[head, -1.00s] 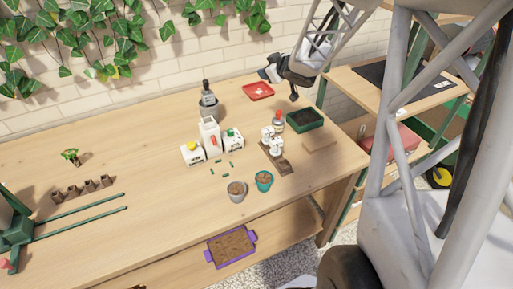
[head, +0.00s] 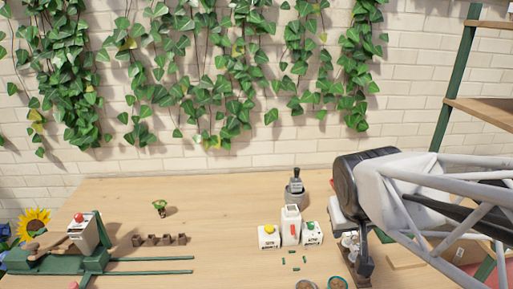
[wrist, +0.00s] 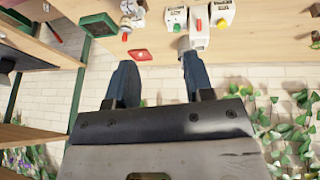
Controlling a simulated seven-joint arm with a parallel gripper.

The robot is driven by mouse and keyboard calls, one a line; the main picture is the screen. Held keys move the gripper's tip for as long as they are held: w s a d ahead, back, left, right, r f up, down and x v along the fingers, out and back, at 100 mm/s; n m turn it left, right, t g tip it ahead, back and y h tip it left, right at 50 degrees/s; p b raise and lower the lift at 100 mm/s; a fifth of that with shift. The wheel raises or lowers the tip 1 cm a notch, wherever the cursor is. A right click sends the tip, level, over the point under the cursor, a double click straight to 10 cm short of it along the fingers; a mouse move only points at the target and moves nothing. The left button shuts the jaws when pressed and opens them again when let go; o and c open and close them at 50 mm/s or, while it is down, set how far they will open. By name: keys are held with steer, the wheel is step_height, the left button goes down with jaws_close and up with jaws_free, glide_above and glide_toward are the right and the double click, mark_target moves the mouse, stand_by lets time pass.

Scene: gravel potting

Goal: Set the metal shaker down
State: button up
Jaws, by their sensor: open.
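The metal shaker, with an orange-red top, appears to stand on the bench at the upper left of the wrist view (wrist: 126,28), small and partly unclear. In the head view my arm hides it.
The bench's left middle is largely clear; a brick wall stands behind.

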steer(key=s+a+g+y, duration=0.1)
steer(key=s+a, duration=0.3)
steer(key=s, duration=0.3)
steer(key=shift+s+a+f+g+y, duration=0.25)
steer(key=shift+f+g+y, duration=0.05)
steer(key=shift+g+y, duration=0.1)
